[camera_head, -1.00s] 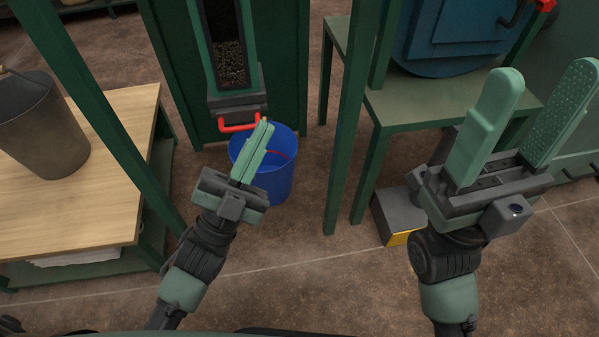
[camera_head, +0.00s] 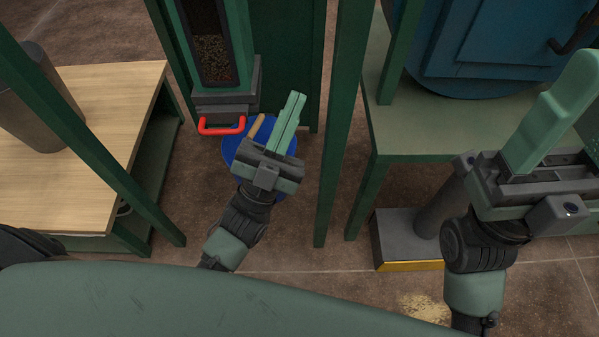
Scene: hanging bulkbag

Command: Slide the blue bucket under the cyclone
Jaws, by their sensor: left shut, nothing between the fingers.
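The blue bucket (camera_head: 231,150) stands on the floor by the dark green cabinet, mostly hidden behind my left gripper (camera_head: 293,102). A tan grip piece (camera_head: 257,127) shows at its rim. The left gripper is shut and empty, its fingers over the bucket in the picture; I cannot tell whether they touch it. A windowed chute (camera_head: 213,55) with a red handle (camera_head: 222,126) stands just behind and left of the bucket. A blue round vessel (camera_head: 485,55) is at the upper right; I cannot tell whether it is the cyclone. My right gripper (camera_head: 590,75) is open, one finger out of frame.
A green post (camera_head: 343,130) stands between the bucket and the green stand (camera_head: 420,130) below the blue vessel. A wooden-topped table (camera_head: 95,180) with a grey can (camera_head: 35,110) is at left. A grey box with a yellow edge (camera_head: 395,240) lies on the floor.

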